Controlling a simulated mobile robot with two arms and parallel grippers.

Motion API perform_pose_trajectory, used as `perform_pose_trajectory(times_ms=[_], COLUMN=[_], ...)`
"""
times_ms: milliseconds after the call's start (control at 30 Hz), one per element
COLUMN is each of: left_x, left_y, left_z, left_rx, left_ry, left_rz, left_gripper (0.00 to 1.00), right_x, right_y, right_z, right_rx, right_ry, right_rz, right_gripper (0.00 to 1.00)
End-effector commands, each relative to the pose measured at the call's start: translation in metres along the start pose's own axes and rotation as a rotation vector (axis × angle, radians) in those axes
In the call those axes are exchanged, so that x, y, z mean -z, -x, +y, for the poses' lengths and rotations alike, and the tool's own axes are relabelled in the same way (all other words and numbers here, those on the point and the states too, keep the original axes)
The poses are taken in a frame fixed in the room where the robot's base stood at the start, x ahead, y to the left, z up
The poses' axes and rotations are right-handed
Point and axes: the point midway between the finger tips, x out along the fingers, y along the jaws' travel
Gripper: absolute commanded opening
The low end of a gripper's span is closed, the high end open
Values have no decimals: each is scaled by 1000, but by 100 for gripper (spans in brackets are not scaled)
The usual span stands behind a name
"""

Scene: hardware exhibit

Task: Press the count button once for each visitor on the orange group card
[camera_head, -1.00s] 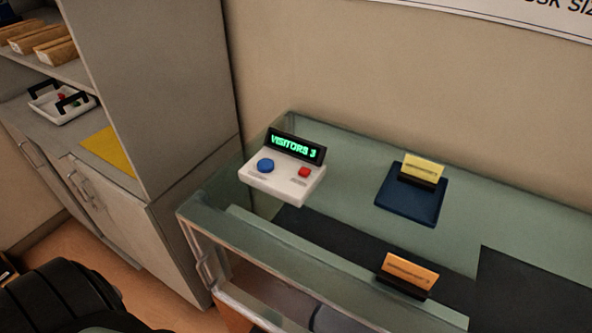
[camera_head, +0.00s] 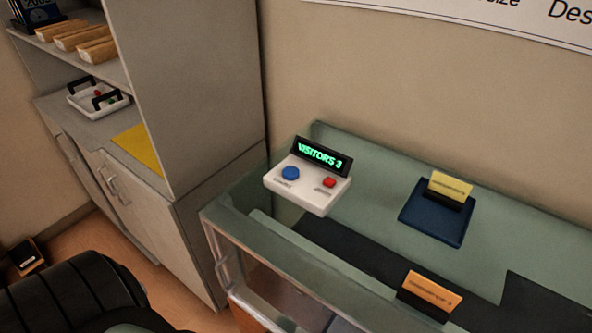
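The white counter box (camera_head: 310,198) stands on the glass display case (camera_head: 232,222), near its back left corner. Its display (camera_head: 321,155) reads "VISITORS 3" in green. A blue button (camera_head: 290,173) is on the left of its top and a smaller red button (camera_head: 330,182) on the right. The orange group card (camera_head: 433,291) stands in a dark holder at the front of the case; its print is too small to read. A yellow card (camera_head: 450,184) stands in a dark holder on a blue pad (camera_head: 427,221). Neither gripper is in view.
A grey cabinet (camera_head: 200,90) stands left of the case. Its shelves hold wooden blocks (camera_head: 79,38), a white tray (camera_head: 86,105) with black handles, and a yellow sheet (camera_head: 140,148). A black part of my body fills the lower left. The case top around the box is clear.

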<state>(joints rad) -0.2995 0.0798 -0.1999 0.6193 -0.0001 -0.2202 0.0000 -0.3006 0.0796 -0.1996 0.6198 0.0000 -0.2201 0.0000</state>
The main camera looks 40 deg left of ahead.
Motion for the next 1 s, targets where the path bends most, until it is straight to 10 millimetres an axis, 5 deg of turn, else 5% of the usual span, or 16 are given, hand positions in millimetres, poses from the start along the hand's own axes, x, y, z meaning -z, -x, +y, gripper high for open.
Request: perform_pose_trajectory(times_ms=[467,633,1000], left_x=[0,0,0], left_y=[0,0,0], left_z=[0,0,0], left_rx=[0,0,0], left_ry=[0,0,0], left_rz=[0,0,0], left_gripper=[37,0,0], right_x=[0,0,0], right_y=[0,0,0], right_z=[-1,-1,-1], right_rx=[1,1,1], right_ry=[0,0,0], right_rz=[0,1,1], right_gripper=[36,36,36])
